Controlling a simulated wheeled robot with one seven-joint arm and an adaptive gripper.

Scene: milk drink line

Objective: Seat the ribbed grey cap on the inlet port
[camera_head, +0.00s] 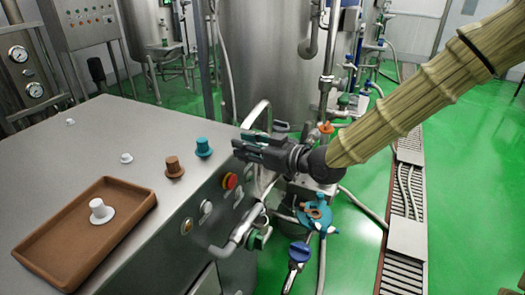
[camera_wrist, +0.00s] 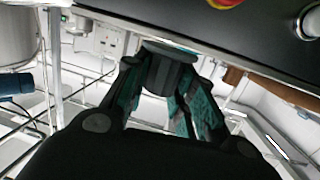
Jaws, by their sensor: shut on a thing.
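My gripper (camera_head: 246,146) is at the right edge of the steel cabinet top, near the teal cap; it also shows in the wrist view (camera_wrist: 165,90). Its fingers are shut on a dark grey ribbed cap (camera_wrist: 168,72), with a wider flange at its upper end in that view. In the head view I cannot pick this cap out from the dark fingers. Two small white fittings stand on the cabinet top, one near the tray (camera_head: 126,158) and one farther left (camera_head: 70,122). I cannot tell whether either is the inlet port.
A teal cap (camera_head: 203,147) and a brown cap (camera_head: 173,167) stand on the cabinet top (camera_head: 120,125). A brown tray (camera_head: 62,217) at the front left holds a white cap (camera_head: 98,209). A red button (camera_head: 230,181) is on the cabinet's side. Pipes and valves crowd the right.

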